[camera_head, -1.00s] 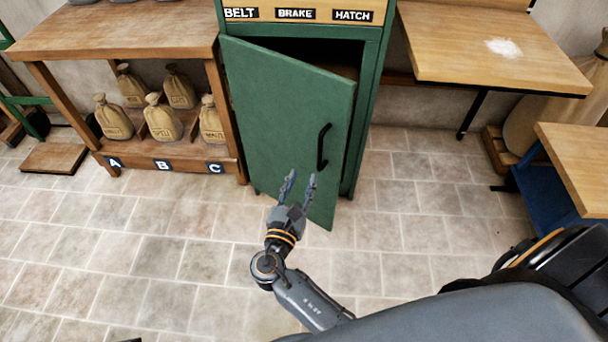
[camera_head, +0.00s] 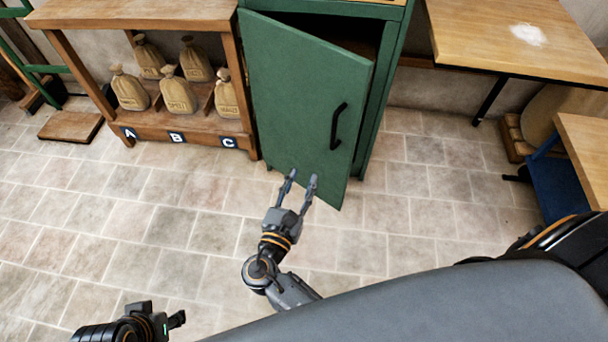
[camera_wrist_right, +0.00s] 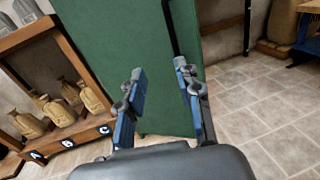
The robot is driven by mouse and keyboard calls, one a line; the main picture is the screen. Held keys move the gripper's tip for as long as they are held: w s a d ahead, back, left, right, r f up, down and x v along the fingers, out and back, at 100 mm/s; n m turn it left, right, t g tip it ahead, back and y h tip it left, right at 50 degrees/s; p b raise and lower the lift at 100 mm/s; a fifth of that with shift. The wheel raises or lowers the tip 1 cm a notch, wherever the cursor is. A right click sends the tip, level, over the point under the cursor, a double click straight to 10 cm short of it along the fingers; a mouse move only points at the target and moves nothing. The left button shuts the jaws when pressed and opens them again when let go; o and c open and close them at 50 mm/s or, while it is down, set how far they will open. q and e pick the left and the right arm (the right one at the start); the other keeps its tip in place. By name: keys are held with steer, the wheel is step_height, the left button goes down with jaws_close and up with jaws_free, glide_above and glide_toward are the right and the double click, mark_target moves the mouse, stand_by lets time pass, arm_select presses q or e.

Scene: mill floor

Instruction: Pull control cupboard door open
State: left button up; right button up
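The green control cupboard (camera_head: 386,95) stands at the top middle of the head view. Its door (camera_head: 295,100) is hinged on the left and stands partly open, with a dark gap along its top and right. A black bar handle (camera_head: 338,126) is near the door's right edge. My right gripper (camera_head: 301,178) is open and empty, in front of the door's lower part and below the handle. In the right wrist view the door (camera_wrist_right: 120,40) fills the area beyond the open fingers (camera_wrist_right: 160,85). My left gripper (camera_head: 172,320) is partly visible at the bottom left, its fingers unclear.
A wooden shelf (camera_head: 130,14) with several sacks (camera_head: 178,93) stands left of the cupboard. A wooden table (camera_head: 490,40) is at the right, and another table (camera_head: 585,140) with a blue part is nearer. The tiled floor (camera_head: 130,220) in front is clear.

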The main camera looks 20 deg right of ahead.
steer(key=shift+s+a, duration=0.2)
steer(key=shift+a, duration=0.05)
